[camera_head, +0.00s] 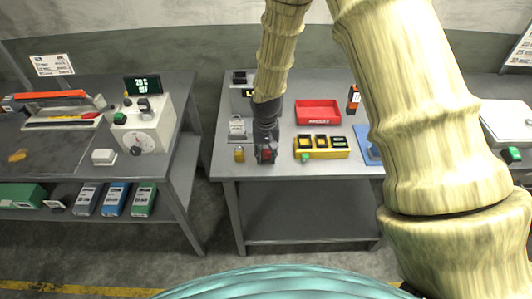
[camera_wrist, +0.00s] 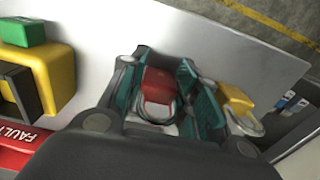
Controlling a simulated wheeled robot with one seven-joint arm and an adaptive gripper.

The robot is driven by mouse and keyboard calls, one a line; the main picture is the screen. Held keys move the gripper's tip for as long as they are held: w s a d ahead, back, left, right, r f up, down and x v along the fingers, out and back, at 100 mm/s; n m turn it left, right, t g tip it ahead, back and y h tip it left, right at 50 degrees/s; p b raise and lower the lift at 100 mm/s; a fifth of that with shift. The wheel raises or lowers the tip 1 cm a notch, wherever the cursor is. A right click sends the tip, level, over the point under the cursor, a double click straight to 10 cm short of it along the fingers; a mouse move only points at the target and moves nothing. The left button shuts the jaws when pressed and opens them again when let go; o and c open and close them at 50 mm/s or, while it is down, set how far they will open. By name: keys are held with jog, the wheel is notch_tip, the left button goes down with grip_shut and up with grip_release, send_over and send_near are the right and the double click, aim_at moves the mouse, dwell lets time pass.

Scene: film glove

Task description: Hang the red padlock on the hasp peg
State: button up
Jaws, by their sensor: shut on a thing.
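The red padlock (camera_wrist: 158,86) is between the two fingers of my gripper (camera_wrist: 160,92) in the wrist view, with its grey shackle turned toward the palm. In the head view my gripper (camera_head: 266,155) points down near the front edge of the middle table, and a bit of the red padlock (camera_head: 266,155) shows at its tip. I cannot tell whether the padlock touches the table. The hasp peg cannot be made out clearly; a grey stand with a white label (camera_head: 237,128) is just left of my gripper.
A yellow padlock (camera_head: 239,154) sits left of my gripper; it also shows in the wrist view (camera_wrist: 236,100). A yellow box with black frames and a green button (camera_head: 321,154) is to the right. A red tray (camera_head: 318,108) lies behind it. A blue plate (camera_head: 370,150) is farther right.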

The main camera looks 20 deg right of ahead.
aim_at(268, 152)
jog(key=shift+f, duration=0.25)
jog(key=o, duration=1)
jog(key=shift+o, duration=0.2)
jog(key=shift+b, duration=0.3)
jog(key=shift+d+r+b, duration=0.1)
jog(key=shift+r+b, duration=0.8)
jog(key=shift+r, duration=0.6)
jog(key=shift+s+d+r+b, duration=0.1)
jog(key=shift+r+b, duration=0.55)
jog(key=shift+r, duration=1.35)
jog(key=shift+d+r+b, duration=0.1)
jog(key=shift+r+b, duration=0.5)
jog(key=shift+r, duration=1.35)
